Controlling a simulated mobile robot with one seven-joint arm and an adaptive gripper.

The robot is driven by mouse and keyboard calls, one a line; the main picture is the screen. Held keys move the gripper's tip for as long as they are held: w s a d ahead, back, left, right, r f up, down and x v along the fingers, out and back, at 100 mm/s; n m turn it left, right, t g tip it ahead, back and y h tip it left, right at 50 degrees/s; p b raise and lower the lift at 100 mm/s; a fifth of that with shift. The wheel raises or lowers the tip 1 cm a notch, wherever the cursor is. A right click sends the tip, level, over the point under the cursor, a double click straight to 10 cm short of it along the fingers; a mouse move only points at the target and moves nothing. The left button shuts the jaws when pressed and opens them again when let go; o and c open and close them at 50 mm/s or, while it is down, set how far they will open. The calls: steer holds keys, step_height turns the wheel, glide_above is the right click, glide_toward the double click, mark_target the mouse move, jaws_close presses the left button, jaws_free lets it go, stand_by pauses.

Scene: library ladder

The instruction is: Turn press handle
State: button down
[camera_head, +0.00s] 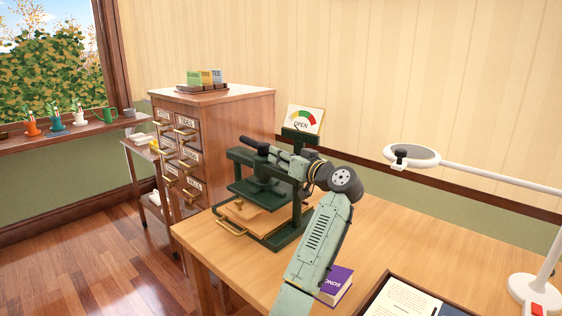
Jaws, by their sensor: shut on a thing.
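The dark green press (232,156) stands on the wooden table, with its frame, platen and base showing. A wooden board (245,217) with a brass pull lies at its base. The press handle (252,143) runs along the top and ends in a dark knob at the left. My gripper (280,156) reaches in from the right above the press and is shut on the handle. My wrist and gripper hide part of the handle and the press's right side. A dial card (304,119) marked OPEN, with coloured bands, stands behind the press.
A purple book (337,283) lies beside my forearm. A tray (376,288) with papers is at the front right, and a white magnifier lamp (470,171) stands at the right. A card-drawer cabinet (240,120) stands behind left. The table's right middle is clear.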

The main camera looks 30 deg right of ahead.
mark_target(266, 151)
steer(key=a+m+h, duration=0.1)
steer(key=a+m+h+b, duration=0.1)
steer(key=h, duration=0.1)
steer(key=shift+f, duration=0.1)
steer(key=shift+w+a+r+m+h, duration=0.1)
steer(key=shift+a+m+h, duration=0.5)
steer(key=shift+h, duration=0.5)
steer(key=shift+w+a+r+m+h, duration=0.1)
steer(key=shift+a+m+h, duration=0.15)
steer(key=shift+m+h, duration=0.7)
steer(key=shift+h, duration=0.35)
steer(key=c, duration=1.5)
jaws_free()
steer(key=shift+o, duration=0.3)
steer(key=shift+s, duration=0.1)
steer(key=shift+s+f, duration=0.1)
steer(key=shift+s, duration=0.05)
steer(key=v, duration=1.1)
steer(key=shift+s+a+r, duration=0.15)
steer(key=shift+s+r, duration=0.15)
